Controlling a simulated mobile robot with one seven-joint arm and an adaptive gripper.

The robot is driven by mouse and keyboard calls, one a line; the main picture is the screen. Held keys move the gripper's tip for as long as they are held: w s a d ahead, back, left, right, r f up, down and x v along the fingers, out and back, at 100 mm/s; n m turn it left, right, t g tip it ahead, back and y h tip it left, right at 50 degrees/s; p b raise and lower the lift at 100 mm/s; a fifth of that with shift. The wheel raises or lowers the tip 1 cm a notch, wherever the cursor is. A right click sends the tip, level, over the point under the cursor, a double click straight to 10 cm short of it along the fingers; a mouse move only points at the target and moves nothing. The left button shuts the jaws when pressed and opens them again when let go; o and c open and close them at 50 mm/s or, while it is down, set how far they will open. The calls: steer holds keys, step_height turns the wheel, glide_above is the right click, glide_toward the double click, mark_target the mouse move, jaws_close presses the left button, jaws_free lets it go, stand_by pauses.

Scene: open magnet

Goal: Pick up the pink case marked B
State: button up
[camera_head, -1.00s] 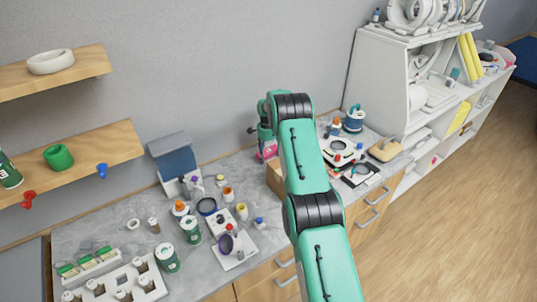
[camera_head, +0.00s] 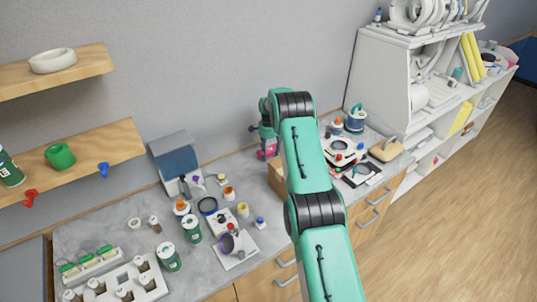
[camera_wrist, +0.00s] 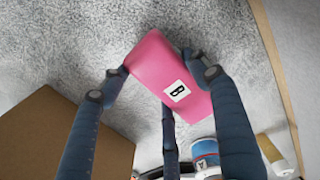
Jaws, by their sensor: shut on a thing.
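The pink case (camera_wrist: 165,70) carries a white label with a black B in the wrist view. My gripper (camera_wrist: 160,80) is shut on it, with dark fingers at its left and right sides and another finger below it. In the head view a small pink part of the case (camera_head: 268,149) shows under my gripper (camera_head: 266,138), near the wall at the back of the counter. My arm hides part of that area. I cannot tell whether the case touches the counter.
A brown cardboard box (camera_wrist: 70,140) stands close to my gripper at the lower left of the wrist view. A blue-and-white jar (camera_wrist: 205,153) is at the lower right. Several jars and trays crowd the grey counter (camera_head: 100,232) on the left.

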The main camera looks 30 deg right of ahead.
mark_target(268, 151)
step_height(268, 151, up, 9)
steer(key=shift+r, duration=0.1)
stand_by(0.4)
